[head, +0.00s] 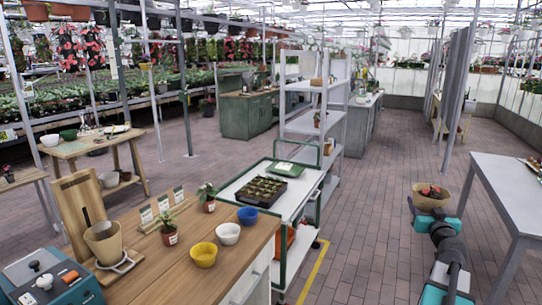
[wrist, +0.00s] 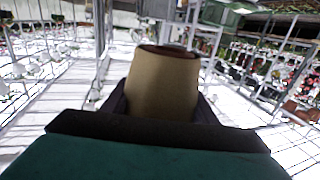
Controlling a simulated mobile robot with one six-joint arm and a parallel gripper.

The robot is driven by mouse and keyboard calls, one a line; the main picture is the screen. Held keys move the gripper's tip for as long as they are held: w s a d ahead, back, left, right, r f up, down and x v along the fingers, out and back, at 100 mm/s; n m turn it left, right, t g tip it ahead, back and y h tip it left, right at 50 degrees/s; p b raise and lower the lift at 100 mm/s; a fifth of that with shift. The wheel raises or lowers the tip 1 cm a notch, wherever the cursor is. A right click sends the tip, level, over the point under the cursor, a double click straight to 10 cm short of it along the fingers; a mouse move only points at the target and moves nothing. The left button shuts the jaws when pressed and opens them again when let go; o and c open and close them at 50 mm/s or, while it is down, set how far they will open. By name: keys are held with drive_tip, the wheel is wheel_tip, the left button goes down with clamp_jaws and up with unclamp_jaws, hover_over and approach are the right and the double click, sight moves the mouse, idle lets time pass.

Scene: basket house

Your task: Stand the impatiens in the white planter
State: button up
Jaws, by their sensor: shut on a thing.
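My gripper (head: 432,210) is shut on a tan tapered pot (head: 430,202), held upright at the right of the head view. A small white planter (head: 228,234) stands on the wooden counter (head: 190,262), between a blue pot (head: 247,215) and a yellow pot (head: 203,254). My gripper is well to the right of it.
Two potted seedlings (head: 170,235) (head: 208,197) stand on the counter. Behind it is a cart (head: 237,186) with a black seed tray (head: 262,191). A grey table (head: 510,185) stands close to the right of my gripper. Brick floor (head: 370,240) lies open between counter and gripper.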

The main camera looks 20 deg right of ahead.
drive_tip(key=w+a+f+n+t+y, duration=0.1)
drive_tip(key=w+a+f+n+y, duration=0.3)
drive_tip(key=a, duration=0.6)
drive_tip(key=w+a+f+n+y, duration=0.2)
drive_tip(key=w+a+f+y, duration=0.25)
drive_tip(key=a, duration=0.65)
drive_tip(key=w+a+f+n+t+y, duration=0.1)
drive_tip(key=w+a+f+n+y, duration=0.3)
drive_tip(key=a, duration=0.6)
drive_tip(key=s+a+f+n+g+y, duration=0.1)
drive_tip(key=a+n+g+y, duration=0.1)
drive_tip(key=a, duration=0.8)
drive_tip(key=a+f+n+g+y, duration=0.1)
drive_tip(key=a+y, duration=0.4)
drive_tip(key=a, duration=0.5)
drive_tip(key=s+a+f+n+g+y, duration=0.1)
drive_tip(key=a+n+g+y, duration=0.3)
drive_tip(key=a, duration=0.6)
drive_tip(key=shift+s+a+y, duration=0.2)
drive_tip(key=shift+s+y, duration=0.05)
drive_tip(key=shift+s, duration=0.05)
